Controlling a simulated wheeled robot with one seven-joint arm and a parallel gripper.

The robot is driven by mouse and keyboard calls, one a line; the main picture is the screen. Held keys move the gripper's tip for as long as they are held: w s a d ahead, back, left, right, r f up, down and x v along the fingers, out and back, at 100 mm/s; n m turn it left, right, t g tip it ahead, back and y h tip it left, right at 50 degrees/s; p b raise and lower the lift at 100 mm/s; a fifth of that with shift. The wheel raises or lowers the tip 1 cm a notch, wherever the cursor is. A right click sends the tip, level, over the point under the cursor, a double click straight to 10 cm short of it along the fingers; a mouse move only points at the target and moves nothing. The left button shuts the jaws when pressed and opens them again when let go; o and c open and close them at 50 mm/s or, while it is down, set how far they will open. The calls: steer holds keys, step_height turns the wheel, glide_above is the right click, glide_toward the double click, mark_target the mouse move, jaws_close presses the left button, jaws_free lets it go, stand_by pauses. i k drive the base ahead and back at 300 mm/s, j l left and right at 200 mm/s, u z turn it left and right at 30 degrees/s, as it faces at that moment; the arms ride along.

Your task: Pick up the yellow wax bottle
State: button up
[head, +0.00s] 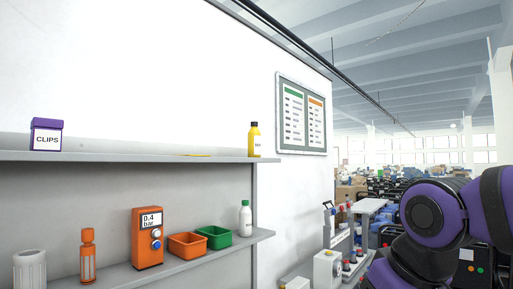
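The yellow wax bottle (254,142) stands upright near the right end of the upper shelf (120,156). It has a dark cap and a pale label whose text is too small to read for sure. My purple and black arm shows at the lower right, well to the right of the bottle and apart from it. My gripper is out of the picture.
A purple CLIPS box (47,134) stands on the upper shelf's left. The lower shelf holds an orange 0.4 bar device (147,238), an orange bin (187,245), a green bin (214,237) and a white bottle (245,219). A cluttered trolley (345,240) stands to the right.

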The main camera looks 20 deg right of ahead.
mark_target(254, 136)
steer(key=i+l+u, duration=0.2)
steer(key=l+u, duration=0.15)
steer(key=l, duration=0.8)
steer(key=l+u, duration=0.3)
steer(key=l, duration=0.8)
steer(key=i+l, duration=0.05)
